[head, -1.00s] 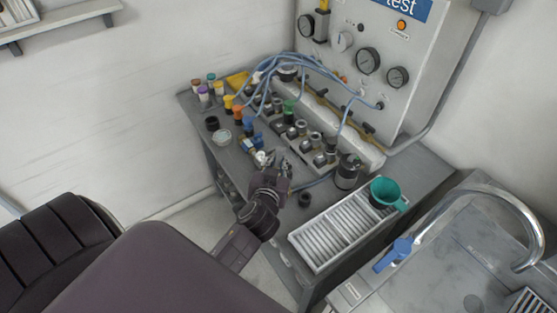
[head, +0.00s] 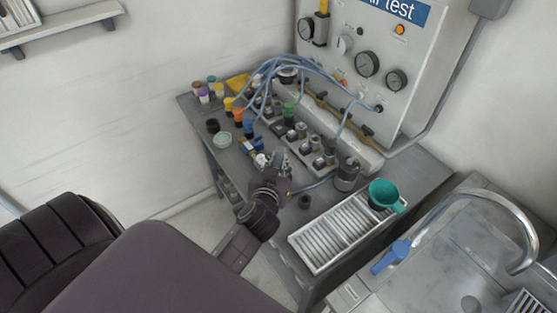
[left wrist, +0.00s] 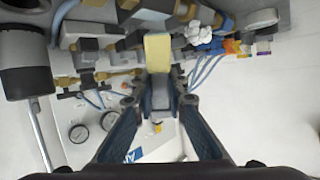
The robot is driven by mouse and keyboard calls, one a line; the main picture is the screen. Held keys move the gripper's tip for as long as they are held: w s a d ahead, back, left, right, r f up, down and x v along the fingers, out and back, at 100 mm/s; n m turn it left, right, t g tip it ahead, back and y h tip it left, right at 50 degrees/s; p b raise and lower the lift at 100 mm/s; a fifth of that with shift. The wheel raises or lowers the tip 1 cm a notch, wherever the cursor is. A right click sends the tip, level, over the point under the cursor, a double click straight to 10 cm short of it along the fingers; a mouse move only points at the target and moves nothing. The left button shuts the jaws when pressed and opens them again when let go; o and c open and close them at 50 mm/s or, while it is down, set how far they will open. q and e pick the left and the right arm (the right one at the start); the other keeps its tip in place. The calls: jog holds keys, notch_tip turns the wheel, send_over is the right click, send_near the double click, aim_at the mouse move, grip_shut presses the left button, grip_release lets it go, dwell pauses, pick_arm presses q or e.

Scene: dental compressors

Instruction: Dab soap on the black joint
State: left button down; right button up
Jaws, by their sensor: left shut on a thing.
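My left gripper (head: 279,160) reaches over the near edge of the grey bench, just in front of the row of fittings. In the left wrist view its fingers (left wrist: 160,100) are shut on a pale yellow block (left wrist: 158,52), perhaps a sponge, which points toward the fittings. I cannot tell whether the block touches one. Dark fittings stand along the metal manifold; one with a black top (head: 330,145) is to the right of the gripper, but I cannot tell if it is the black joint. A small pale round dish (head: 222,139) sits left of the gripper. My right gripper is out of view.
Blue hoses (head: 300,62) arch from the fittings to the gauge panel (head: 372,40). Coloured caps stand at the bench's left end. A ribbed white tray (head: 330,238), a green funnel-like cup (head: 385,193) and a sink with a tap (head: 522,225) lie to the right.

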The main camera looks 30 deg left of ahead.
aim_at(278, 152)
pick_arm(q)
jog(key=shift+r+p, duration=2.3)
jog(key=shift+r, duration=0.6)
jog(key=shift+f, duration=0.1)
